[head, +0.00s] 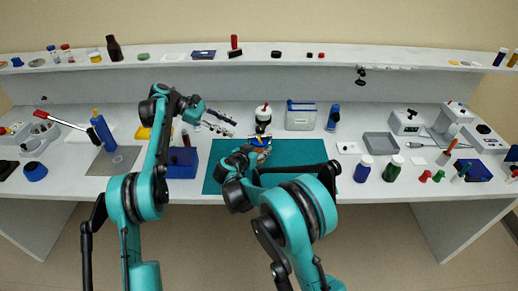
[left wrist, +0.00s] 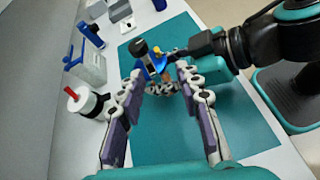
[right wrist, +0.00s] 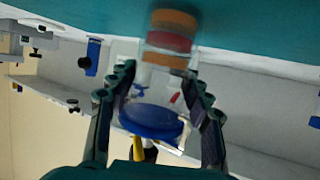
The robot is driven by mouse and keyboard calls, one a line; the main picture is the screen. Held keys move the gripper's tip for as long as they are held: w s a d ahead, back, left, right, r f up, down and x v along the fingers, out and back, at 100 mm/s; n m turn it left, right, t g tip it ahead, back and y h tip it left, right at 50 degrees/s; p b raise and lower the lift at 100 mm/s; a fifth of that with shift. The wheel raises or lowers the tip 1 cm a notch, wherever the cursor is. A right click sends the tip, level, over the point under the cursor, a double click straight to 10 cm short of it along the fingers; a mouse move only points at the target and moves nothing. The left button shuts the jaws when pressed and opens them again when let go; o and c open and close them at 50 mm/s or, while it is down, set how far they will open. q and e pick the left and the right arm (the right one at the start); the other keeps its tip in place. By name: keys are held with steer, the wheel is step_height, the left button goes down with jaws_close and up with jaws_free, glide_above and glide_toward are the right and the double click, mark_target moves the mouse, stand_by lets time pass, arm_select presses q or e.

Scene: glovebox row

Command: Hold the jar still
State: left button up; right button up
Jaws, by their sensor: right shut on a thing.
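The jar appears to be the clear piece with a round blue lid (right wrist: 150,121) between the fingers of my right gripper (right wrist: 160,78) in the right wrist view. Orange and red bands (right wrist: 170,40) show beyond it, blurred. In the head view the blue part (head: 261,140) shows just past my right gripper (head: 257,148), over the teal mat (head: 300,158). The fingers hide much of the jar. My left gripper (head: 220,123) is open and empty, left of the jar. In the left wrist view its fingers (left wrist: 163,88) are spread, with the blue part (left wrist: 147,62) beyond them.
A white and black container with a red top (head: 263,115) stands behind the mat. A dark blue block (head: 182,163) sits left of the mat. The mat's right side is clear.

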arm_select(q)
jaws_close()
steer(key=shift+s+a+f+n+t, duration=0.15)
steer(key=shift+s+a+n+t, duration=0.1)
steer(key=shift+s+n+t, duration=0.75)
steer(key=shift+s+a+f+n+t, duration=0.2)
steer(key=shift+s+n+t, duration=0.25)
steer(key=shift+n, duration=0.95)
steer(key=shift+s+a+f+n+t, duration=0.1)
steer(key=shift+s+a+n+t, duration=0.15)
steer(key=shift+s+n+t, duration=0.6)
steer(key=shift+w+n, duration=0.25)
steer(key=shift+n, duration=0.1)
